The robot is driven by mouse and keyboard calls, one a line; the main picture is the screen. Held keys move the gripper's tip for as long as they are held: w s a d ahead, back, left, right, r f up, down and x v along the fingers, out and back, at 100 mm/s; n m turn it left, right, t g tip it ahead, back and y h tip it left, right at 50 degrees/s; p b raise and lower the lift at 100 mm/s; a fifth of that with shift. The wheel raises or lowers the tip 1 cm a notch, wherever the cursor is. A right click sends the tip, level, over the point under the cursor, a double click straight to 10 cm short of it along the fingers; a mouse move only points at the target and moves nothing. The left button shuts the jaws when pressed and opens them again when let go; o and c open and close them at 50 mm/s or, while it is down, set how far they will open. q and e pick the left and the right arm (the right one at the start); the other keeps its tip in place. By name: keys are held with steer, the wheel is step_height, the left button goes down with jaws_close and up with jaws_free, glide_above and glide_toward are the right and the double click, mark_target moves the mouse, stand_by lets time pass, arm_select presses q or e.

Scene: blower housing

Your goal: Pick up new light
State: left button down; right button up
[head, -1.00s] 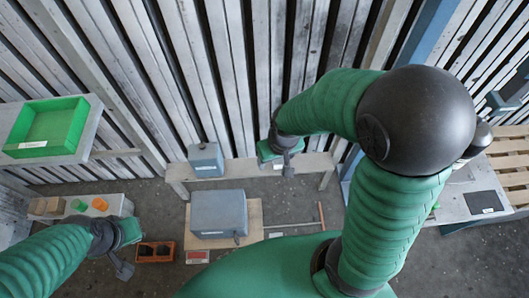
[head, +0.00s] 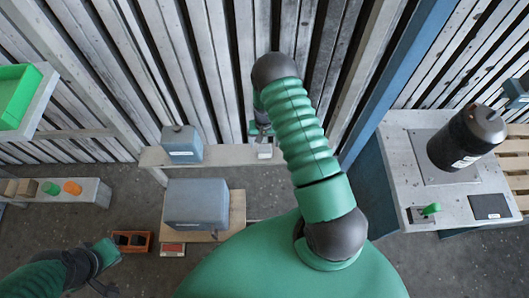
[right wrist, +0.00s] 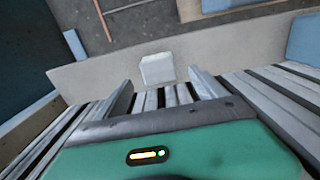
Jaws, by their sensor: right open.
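A small white block (head: 265,152), possibly the new light, sits on the narrow bench. In the right wrist view the white block (right wrist: 157,68) lies ahead of and between my fingertips, apart from them. My right gripper (right wrist: 160,88) is open and empty. In the head view my right gripper (head: 262,132) hangs just over the bench by the block, partly hidden by my arm. My left gripper (head: 103,284) is at the lower left, away from the bench, and its jaws are unclear.
A grey-blue box (head: 182,146) stands on the bench (head: 228,154), left of the block. A larger grey box (head: 196,204) stands in front. A black cylinder (head: 466,138) is on the right table (head: 398,150). Green (head: 50,188) and orange (head: 72,188) pieces are at left.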

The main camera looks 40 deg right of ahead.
mark_target(264, 148)
step_height(264, 148, down, 6)
steer(key=shift+s+r+b, duration=0.1)
steer(key=shift+r+b, duration=0.15)
steer(key=shift+b, duration=0.4)
steer(key=shift+r, duration=0.1)
steer(key=c, duration=1.5)
steer(key=shift+r, duration=0.15)
steer(key=shift+c, duration=0.2)
